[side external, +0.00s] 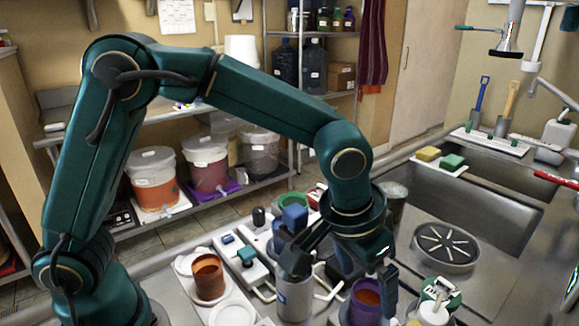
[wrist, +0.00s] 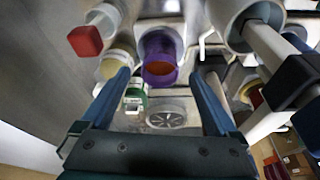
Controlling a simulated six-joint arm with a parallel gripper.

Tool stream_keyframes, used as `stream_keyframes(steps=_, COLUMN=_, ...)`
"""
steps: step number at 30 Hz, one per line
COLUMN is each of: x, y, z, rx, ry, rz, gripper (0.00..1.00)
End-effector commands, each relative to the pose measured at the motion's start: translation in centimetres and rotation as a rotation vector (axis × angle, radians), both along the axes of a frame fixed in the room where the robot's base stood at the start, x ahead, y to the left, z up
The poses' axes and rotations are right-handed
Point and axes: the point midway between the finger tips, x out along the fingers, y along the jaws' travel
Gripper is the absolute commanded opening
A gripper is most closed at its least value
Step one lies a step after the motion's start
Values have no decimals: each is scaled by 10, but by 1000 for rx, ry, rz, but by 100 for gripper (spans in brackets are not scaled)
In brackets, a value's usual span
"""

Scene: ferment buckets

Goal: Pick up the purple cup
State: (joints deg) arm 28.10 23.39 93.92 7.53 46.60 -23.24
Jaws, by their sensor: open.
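The purple cup (side external: 362,312) stands on the work surface at the bottom of the side view, with reddish-brown contents visible inside its rim. A finger of my gripper (side external: 336,285) hides part of its right side. In the wrist view, the purple cup (wrist: 176,73) shows just beyond the fingertips, in line with the gap of my gripper (wrist: 159,75). My gripper is open and empty, pointing down at the cup. No contact between fingers and cup is clear.
A grey-white container (side external: 294,300) stands left of the purple cup. A white jar (side external: 433,312) and green-topped items stand at its right. An orange-brown cup (side external: 208,278) sits further left. A round drain strainer (side external: 445,247) and sink (side external: 480,190) lie behind. Close surroundings are crowded.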

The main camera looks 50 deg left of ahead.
Motion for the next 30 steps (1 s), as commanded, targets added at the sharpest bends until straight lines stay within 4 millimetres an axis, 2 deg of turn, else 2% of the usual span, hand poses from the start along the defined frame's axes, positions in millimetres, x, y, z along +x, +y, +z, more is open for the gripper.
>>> stream_keyframes(steps=6, x=6, y=0, z=-26, rx=3, ry=5, rz=1, gripper=95)
stream_keyframes(steps=12, x=13, y=-2, z=-44, rx=1, ry=2, rz=1, gripper=95)
stream_keyframes(steps=21, x=14, y=-2, z=-47, rx=-1, ry=-1, rz=1, gripper=95)
stream_keyframes(steps=22, x=14, y=-2, z=-47, rx=-1, ry=-1, rz=1, gripper=91)
stream_keyframes(steps=23, x=14, y=-2, z=-47, rx=-1, ry=-1, rz=1, gripper=80)
stream_keyframes(steps=24, x=14, y=-2, z=-47, rx=-1, ry=-1, rz=1, gripper=64)
stream_keyframes(steps=29, x=14, y=-2, z=-47, rx=-1, ry=-1, rz=1, gripper=3)
stream_keyframes(steps=30, x=14, y=-2, z=-47, rx=-1, ry=-1, rz=1, gripper=2)
